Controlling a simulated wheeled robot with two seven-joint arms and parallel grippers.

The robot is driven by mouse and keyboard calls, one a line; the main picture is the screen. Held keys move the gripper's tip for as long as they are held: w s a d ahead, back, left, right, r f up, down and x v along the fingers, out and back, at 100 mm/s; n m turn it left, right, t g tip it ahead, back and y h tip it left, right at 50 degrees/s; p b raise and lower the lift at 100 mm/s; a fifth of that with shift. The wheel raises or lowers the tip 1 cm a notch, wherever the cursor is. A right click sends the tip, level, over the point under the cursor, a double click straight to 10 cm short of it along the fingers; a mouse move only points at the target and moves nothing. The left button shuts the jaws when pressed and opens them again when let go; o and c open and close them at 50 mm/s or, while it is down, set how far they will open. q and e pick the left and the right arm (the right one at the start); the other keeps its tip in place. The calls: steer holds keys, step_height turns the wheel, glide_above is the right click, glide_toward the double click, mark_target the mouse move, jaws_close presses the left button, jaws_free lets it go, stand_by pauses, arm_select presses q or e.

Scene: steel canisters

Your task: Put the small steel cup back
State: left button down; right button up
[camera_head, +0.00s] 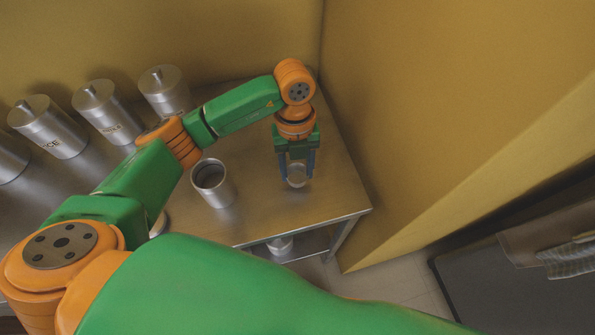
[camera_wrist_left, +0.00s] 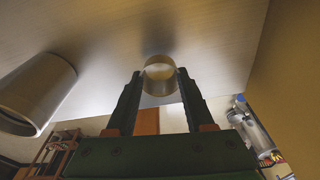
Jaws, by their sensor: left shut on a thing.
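The small steel cup (camera_head: 297,180) is between the fingers of my left gripper (camera_head: 297,172), over the right part of the steel table (camera_head: 335,195). In the left wrist view the cup (camera_wrist_left: 160,77) sits between the fingertips of the left gripper (camera_wrist_left: 160,82), which is shut on it. I cannot tell whether the cup's base touches the table. An open, lidless steel canister (camera_head: 226,192) stands to the left of the gripper; it also shows at the left of the left wrist view (camera_wrist_left: 38,90). My right gripper is not in view.
Several lidded steel canisters (camera_head: 50,128) stand in a row along the back wall at left. Yellow walls (camera_head: 420,90) border the table at the back and right. A steel vessel (camera_head: 280,245) shows below the tabletop.

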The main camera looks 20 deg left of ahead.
mark_target(297, 176)
arm_select(q)
steer(key=shift+f, duration=1)
steer(key=shift+f, duration=0.1)
steer(key=shift+c, duration=1.4)
jaws_free()
